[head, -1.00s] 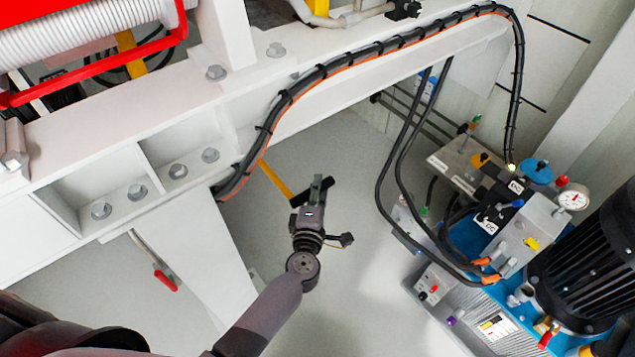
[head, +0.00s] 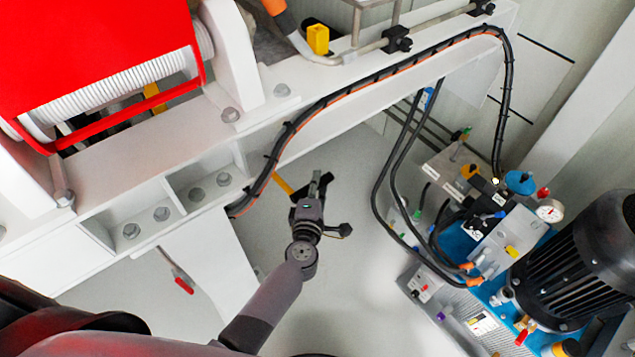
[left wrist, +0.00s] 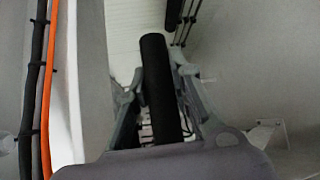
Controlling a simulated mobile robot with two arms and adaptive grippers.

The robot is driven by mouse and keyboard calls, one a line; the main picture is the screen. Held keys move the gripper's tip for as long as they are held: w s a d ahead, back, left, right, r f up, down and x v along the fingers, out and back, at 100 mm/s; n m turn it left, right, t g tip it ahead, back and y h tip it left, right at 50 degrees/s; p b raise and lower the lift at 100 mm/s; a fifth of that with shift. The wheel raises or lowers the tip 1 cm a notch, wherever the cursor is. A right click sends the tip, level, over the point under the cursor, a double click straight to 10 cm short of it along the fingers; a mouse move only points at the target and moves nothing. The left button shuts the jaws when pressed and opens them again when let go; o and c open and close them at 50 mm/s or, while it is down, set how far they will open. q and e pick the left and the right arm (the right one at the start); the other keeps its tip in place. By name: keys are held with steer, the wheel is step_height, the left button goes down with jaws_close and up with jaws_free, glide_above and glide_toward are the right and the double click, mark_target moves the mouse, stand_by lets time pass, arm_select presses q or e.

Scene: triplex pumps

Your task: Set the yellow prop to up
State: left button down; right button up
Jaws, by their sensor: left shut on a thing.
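The yellow prop (head: 283,186) shows as a short yellow bar below the white beam, its lower end running behind my left gripper. My left gripper (head: 317,186) is at that end, its fingers closed around a black cylindrical grip. In the left wrist view the black grip (left wrist: 160,90) stands lengthwise between the two fingers. The yellow part does not show there, and the head view does not clearly show how the grip joins the bar. My right gripper is in neither view.
A white beam (head: 125,190) with bolts and a black hose bundle (head: 345,97) runs above my arm. A red-handled valve (head: 183,285) hangs at left. A blue pump unit with a black motor (head: 570,265) stands at right. The floor between is clear.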

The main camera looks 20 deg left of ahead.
arm_select(q)
steer(key=shift+w+r+p, duration=0.15)
steer(key=shift+r+p, duration=0.2)
steer(key=shift+r, duration=0.15)
steer(key=shift+w+r, duration=0.1)
steer(key=shift+r, duration=0.15)
steer(key=c, duration=1.4)
jaws_free()
steer(key=shift+s, duration=0.2)
steer(key=shift+f, duration=0.1)
steer(key=shift+s+d, duration=0.1)
steer(key=shift+s, duration=0.45)
steer(key=s, duration=0.3)
steer(key=s+r, duration=0.1)
steer(key=s, duration=0.3)
steer(key=s+d, duration=0.1)
steer(key=s, duration=0.2)
steer(key=shift+s+r, duration=0.4)
